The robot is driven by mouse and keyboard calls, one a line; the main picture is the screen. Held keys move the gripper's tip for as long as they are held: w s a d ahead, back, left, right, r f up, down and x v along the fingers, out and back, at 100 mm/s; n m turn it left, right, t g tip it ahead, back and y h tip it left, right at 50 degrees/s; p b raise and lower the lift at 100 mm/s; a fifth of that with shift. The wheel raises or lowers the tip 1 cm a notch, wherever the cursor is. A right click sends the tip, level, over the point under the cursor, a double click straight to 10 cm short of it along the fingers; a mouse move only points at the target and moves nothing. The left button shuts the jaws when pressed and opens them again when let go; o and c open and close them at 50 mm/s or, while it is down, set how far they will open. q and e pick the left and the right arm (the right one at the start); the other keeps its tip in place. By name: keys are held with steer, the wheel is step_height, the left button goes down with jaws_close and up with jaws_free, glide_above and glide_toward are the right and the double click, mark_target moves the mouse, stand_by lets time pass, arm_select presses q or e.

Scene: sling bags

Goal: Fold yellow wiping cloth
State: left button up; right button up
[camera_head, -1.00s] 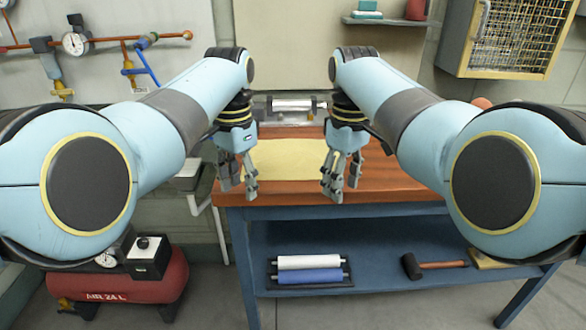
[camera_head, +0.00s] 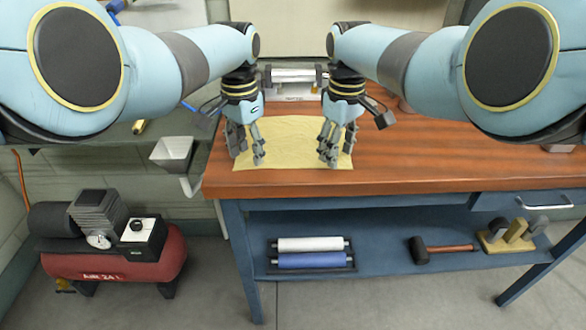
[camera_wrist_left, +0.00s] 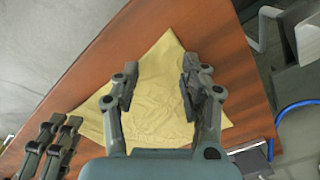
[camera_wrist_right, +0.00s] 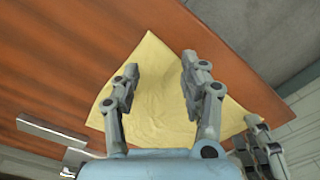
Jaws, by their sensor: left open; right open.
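The yellow wiping cloth (camera_head: 290,150) lies spread out and slightly wrinkled on the left part of the wooden bench top. It also shows in the left wrist view (camera_wrist_left: 155,90) and in the right wrist view (camera_wrist_right: 160,95). My left gripper (camera_head: 250,160) is open and empty over the cloth's left side. My right gripper (camera_head: 328,160) is open and empty over its right side. In the wrist views the cloth shows between and beyond the open fingers of each gripper. I cannot tell whether the fingertips touch the cloth.
The wooden bench top (camera_head: 420,160) is clear to the right of the cloth. A metal device (camera_head: 295,78) stands behind the cloth. Rolls (camera_head: 310,260) and a mallet (camera_head: 440,250) lie on the lower shelf. A red compressor (camera_head: 120,260) stands on the floor at left.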

arm_select(q)
steer(key=shift+s+f, duration=0.15)
steer(key=shift+f, duration=0.4)
arm_select(e)
steer(key=shift+s+f, duration=0.15)
steer(key=shift+f, duration=0.35)
arm_select(q)
steer(key=shift+f, duration=0.15)
arm_select(e)
steer(key=shift+f, duration=0.2)
arm_select(q)
steer(key=shift+s+f, duration=0.15)
steer(key=shift+s, duration=0.05)
jaws_close()
arm_select(e)
steer(key=shift+s, duration=0.15)
jaws_close()
arm_select(q)
steer(key=shift+a, duration=0.1)
arm_select(e)
steer(key=shift+d, duration=0.1)
arm_select(q)
steer(key=shift+s+a, duration=0.1)
arm_select(e)
steer(key=shift+d+f, duration=0.1)
